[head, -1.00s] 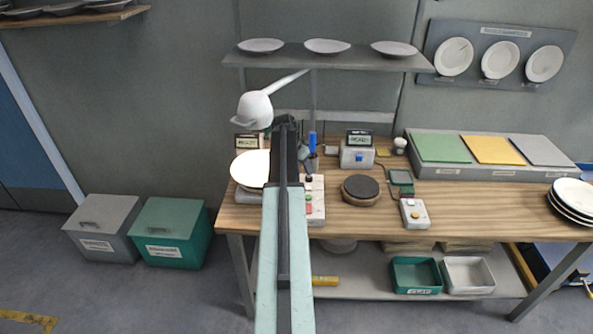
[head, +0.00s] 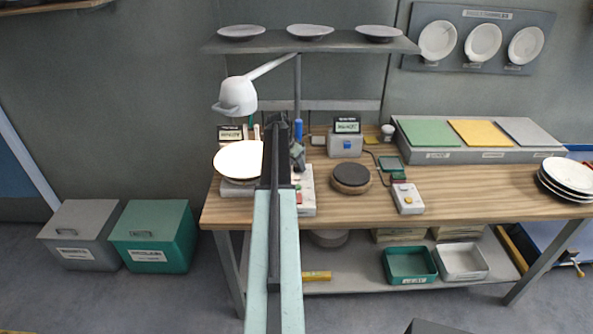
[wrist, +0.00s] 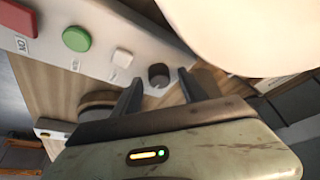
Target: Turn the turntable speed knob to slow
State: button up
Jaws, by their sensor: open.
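The dark round speed knob (wrist: 158,75) is on a white control panel (wrist: 125,47) in the wrist view. A white square switch, a green button and a red button share the panel. My gripper (wrist: 160,77) is open, with one finger on each side of the knob; I cannot tell whether they touch it. In the head view the panel (head: 307,190) is partly hidden by my arm, and its knob cannot be made out. A large white plate (head: 237,159) lies left of my arm, on the turntable unit; it fills the upper right of the wrist view (wrist: 250,30).
A dark round disc (head: 350,175) and a small box with a yellow button (head: 408,198) stand right of the panel. A grey box with a blue button (head: 345,145) is behind. A white lamp (head: 236,95) hangs above the plate.

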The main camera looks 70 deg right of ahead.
grip_shut()
jog(key=n+t, duration=0.1)
jog(key=n, duration=0.2)
jog(key=shift+s+a+n, duration=0.1)
jog(key=shift+s+n, duration=0.05)
jog(key=shift+n, duration=0.25)
jog(key=n+t, duration=0.1)
jog(key=n, duration=0.1)
jog(key=n+t, duration=0.1)
jog(key=n, duration=0.2)
jog(key=shift+s+t, duration=0.15)
jog(key=shift+t, duration=0.15)
jog(key=n, duration=0.2)
jog(key=n+t, duration=0.1)
jog(key=n+y, duration=0.1)
jog(key=n, duration=0.1)
jog(key=shift+s+d+n+t, duration=0.1)
jog(key=shift+d+n+t, duration=0.15)
jog(key=shift+n+t, duration=0.05)
jog(key=shift+n+t+y, duration=0.3)
jog(key=shift+n+y, duration=0.4)
jog(key=shift+n, duration=1.1)
